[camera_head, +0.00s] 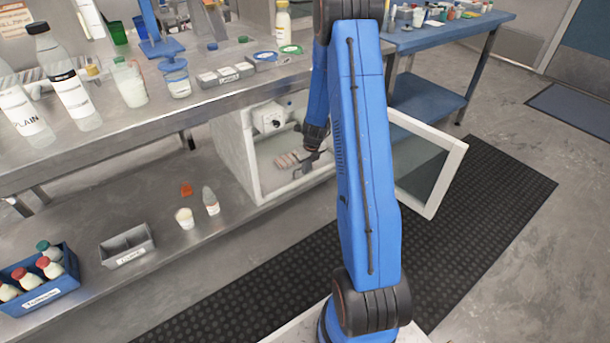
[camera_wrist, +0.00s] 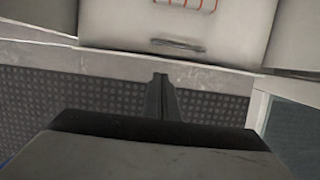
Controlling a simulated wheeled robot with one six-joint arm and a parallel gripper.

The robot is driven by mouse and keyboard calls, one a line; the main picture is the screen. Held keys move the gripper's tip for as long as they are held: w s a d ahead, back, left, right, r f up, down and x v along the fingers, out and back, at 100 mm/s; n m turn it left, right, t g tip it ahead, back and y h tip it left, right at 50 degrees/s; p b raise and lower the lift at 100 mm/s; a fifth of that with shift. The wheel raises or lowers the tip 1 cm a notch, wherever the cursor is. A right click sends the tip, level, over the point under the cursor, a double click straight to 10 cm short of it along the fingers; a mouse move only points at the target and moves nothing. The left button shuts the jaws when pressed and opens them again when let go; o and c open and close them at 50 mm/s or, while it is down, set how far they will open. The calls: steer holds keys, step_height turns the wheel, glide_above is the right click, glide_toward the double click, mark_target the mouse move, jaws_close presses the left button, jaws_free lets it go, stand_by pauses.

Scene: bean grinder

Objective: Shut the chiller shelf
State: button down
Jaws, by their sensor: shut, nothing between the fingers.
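The chiller (camera_head: 250,165) is a pale box under the steel bench, with its glass door (camera_head: 425,165) swung open to the right. Inside, low down, is the chiller shelf, a light panel (camera_wrist: 120,25) with a dark bar handle (camera_wrist: 177,46) in the wrist view. Pinkish items (camera_head: 288,160) lie on it in the head view. My gripper (camera_head: 305,170) is at the chiller's opening, partly hidden by my arm. In the wrist view its fingers (camera_wrist: 160,78) are together and empty, just short of the handle and apart from it. How far the shelf is out is unclear.
A small white bottle (camera_head: 210,200) and a cup (camera_head: 185,218) stand on the lower shelf left of the chiller. A grey bin (camera_head: 127,245) and a blue crate (camera_head: 40,290) of bottles are further left. A dark ribbed mat (camera_head: 490,200) covers the floor in front.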

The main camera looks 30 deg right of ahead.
steer(key=v, duration=0.8)
glide_above(303, 179)
steer(key=shift+t, duration=0.4)
steer(key=shift+w+d+f, duration=0.1)
steer(key=shift+w+f, duration=0.05)
steer(key=shift+f, duration=2.5)
steer(key=shift+w+d+f, duration=0.1)
steer(key=shift+f, duration=2.6)
